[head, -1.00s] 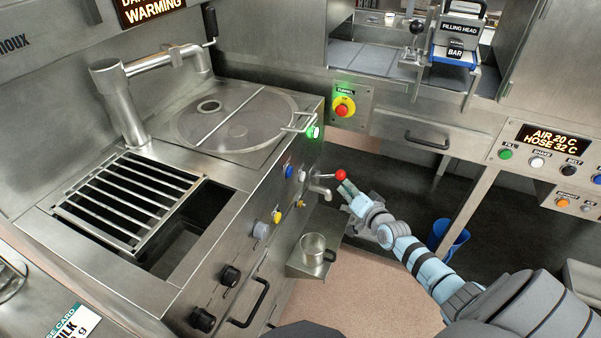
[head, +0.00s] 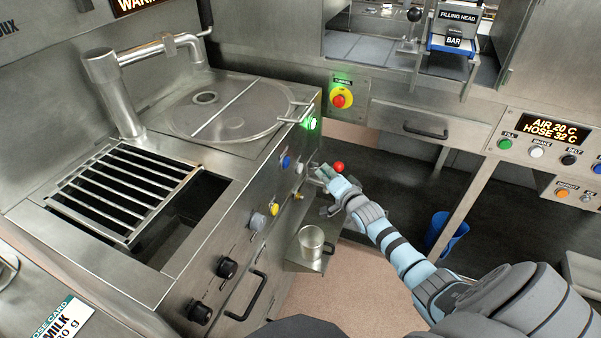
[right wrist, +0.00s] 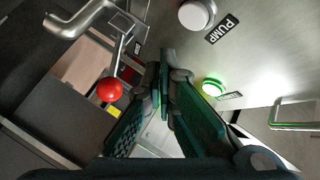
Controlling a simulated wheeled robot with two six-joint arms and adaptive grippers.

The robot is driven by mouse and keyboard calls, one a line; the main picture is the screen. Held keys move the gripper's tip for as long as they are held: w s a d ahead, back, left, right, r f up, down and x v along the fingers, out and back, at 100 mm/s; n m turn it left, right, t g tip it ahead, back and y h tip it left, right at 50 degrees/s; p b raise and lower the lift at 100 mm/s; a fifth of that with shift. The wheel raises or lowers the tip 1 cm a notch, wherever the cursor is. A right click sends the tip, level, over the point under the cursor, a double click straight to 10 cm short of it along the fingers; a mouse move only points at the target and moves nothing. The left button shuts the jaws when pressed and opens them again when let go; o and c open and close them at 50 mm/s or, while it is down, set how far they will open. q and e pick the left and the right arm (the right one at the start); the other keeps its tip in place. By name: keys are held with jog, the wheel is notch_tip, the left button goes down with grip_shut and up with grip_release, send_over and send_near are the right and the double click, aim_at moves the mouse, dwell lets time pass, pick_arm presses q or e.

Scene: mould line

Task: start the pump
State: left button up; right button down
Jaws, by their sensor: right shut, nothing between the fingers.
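The pump button is a pale round button marked PUMP in the right wrist view (right wrist: 196,15), at the top. In the head view a white button (head: 299,168) sits beside a blue one on the machine's side panel; it seems to be the same one, its label unreadable there. My right gripper (head: 323,172) is shut and empty, close in front of this panel, just right of the white button. In the right wrist view its fingertips (right wrist: 167,62) point at bare panel below and left of the PUMP button, apart from it. My left gripper is not in view.
A red lever knob (head: 338,166) is close beside my right gripper, above a tap. A green lit button (head: 311,123) is higher on the panel. A metal jug (head: 311,240) stands on a low shelf. A red emergency button (head: 340,101) is on the back wall.

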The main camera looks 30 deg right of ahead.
aim_at(300, 168)
jog(key=shift+w+a, duration=0.45)
jog(key=shift+w, duration=0.15)
jog(key=shift+w+a, duration=0.4)
jog(key=shift+w, duration=0.2)
dwell(0.6)
jog(key=shift+w+a, duration=0.25)
jog(key=shift+w, duration=0.15)
jog(key=shift+w+a, duration=0.2)
jog(key=shift+w, duration=0.1)
dwell(0.7)
jog(key=shift+s, duration=0.1)
jog(key=shift+s+d, duration=0.45)
jog(key=shift+s, duration=0.15)
